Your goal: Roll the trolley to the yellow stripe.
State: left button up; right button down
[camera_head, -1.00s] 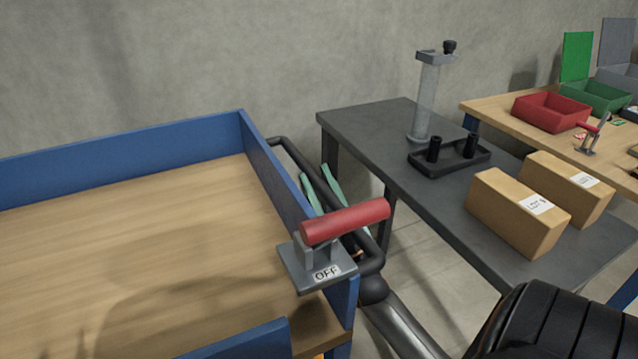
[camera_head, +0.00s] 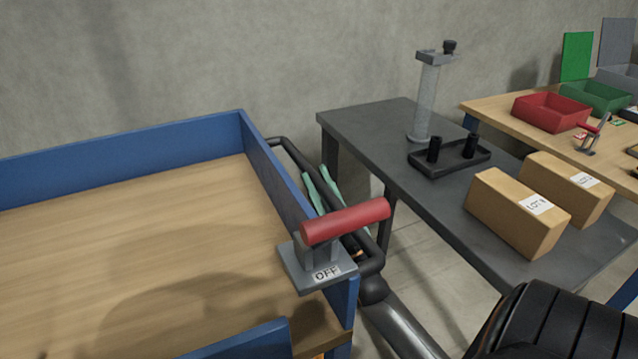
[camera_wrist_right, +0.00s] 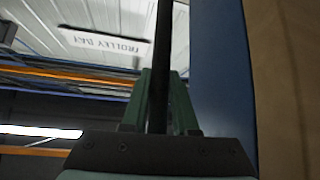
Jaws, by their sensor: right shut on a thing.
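The trolley (camera_head: 150,243) has a wooden deck and blue side walls, and fills the left of the head view. Its dark push bar (camera_head: 285,147) runs along its right end. My right gripper (camera_head: 322,188) has pale green fingers and is shut on the push bar, beside the blue end wall. In the right wrist view the bar (camera_wrist_right: 162,50) passes between the fingers (camera_wrist_right: 161,85). A red-handled lever (camera_head: 345,221) on a grey plate marked OFF sits at the trolley's near right corner. The yellow stripe cannot be made out. My left gripper is out of view.
A dark table (camera_head: 375,125) stands close on the right, with a column stand (camera_head: 428,100), a black tray (camera_head: 450,163) and two cardboard boxes (camera_head: 515,215). A wooden bench with bins (camera_head: 550,112) is beyond. A grey wall runs behind. A sign (camera_wrist_right: 105,45) reads upside down.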

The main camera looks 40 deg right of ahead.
dwell(0.4)
jog(key=s+d, duration=0.2)
jog(key=d, duration=0.6)
jog(key=shift+s+d+p, duration=0.15)
jog(key=shift+s+p, duration=0.2)
jog(key=c, duration=0.7)
grip_release()
jog(key=p+v, duration=0.1)
jog(key=v, duration=1.1)
jog(key=shift+s+f, duration=0.15)
jog(key=shift+f, duration=0.05)
